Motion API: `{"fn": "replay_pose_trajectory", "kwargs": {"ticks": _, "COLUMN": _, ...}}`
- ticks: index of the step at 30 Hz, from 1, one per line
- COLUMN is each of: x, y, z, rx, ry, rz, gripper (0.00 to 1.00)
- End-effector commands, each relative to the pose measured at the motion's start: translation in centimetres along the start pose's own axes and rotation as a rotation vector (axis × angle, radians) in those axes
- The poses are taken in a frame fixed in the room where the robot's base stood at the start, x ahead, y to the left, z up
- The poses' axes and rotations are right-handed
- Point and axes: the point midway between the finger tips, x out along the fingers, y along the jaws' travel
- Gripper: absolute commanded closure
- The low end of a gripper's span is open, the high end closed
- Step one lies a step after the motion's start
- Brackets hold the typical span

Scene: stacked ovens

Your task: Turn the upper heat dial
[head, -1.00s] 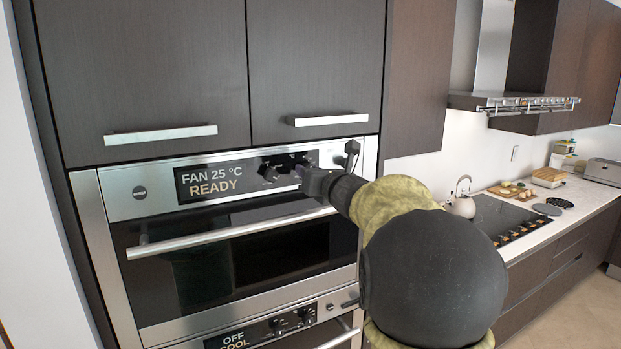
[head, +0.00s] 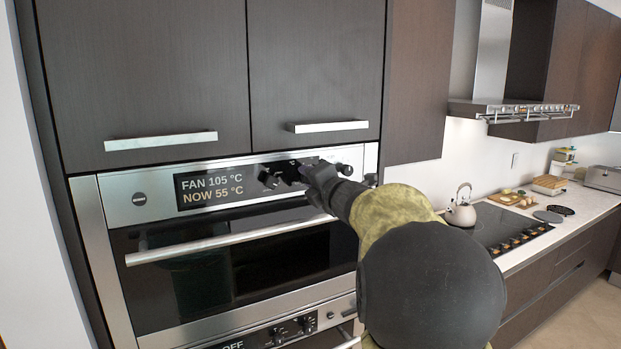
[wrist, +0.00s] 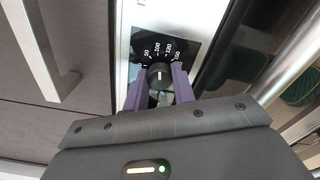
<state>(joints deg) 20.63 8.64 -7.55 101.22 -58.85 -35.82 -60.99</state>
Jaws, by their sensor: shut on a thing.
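The upper heat dial (wrist: 160,76) is a black round knob with a white pointer line, set in a scale of white numbers in the wrist view. My gripper (wrist: 160,88) has its two purple fingers on either side of the dial, closed on it. In the head view my gripper (head: 308,172) is at the upper oven's control panel and hides most of the dial. The upper oven's display (head: 212,188) reads "FAN 105 °C, NOW 55 °C".
Another black knob (head: 268,179) sits just left of my gripper. The oven's bar handle (head: 225,240) runs below the panel. A lower oven's dials (head: 292,328) are further down. Cupboards with a bar handle (head: 327,126) are above.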

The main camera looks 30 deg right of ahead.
Motion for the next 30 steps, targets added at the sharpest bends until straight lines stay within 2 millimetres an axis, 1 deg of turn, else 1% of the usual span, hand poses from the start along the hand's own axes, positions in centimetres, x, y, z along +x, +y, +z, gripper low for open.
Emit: {"fn": "replay_pose_trajectory", "kwargs": {"ticks": 30, "x": -0.01, "y": 0.03, "z": 0.08, "rx": 0.966, "ry": -0.001, "rz": -0.004, "gripper": 0.97}}
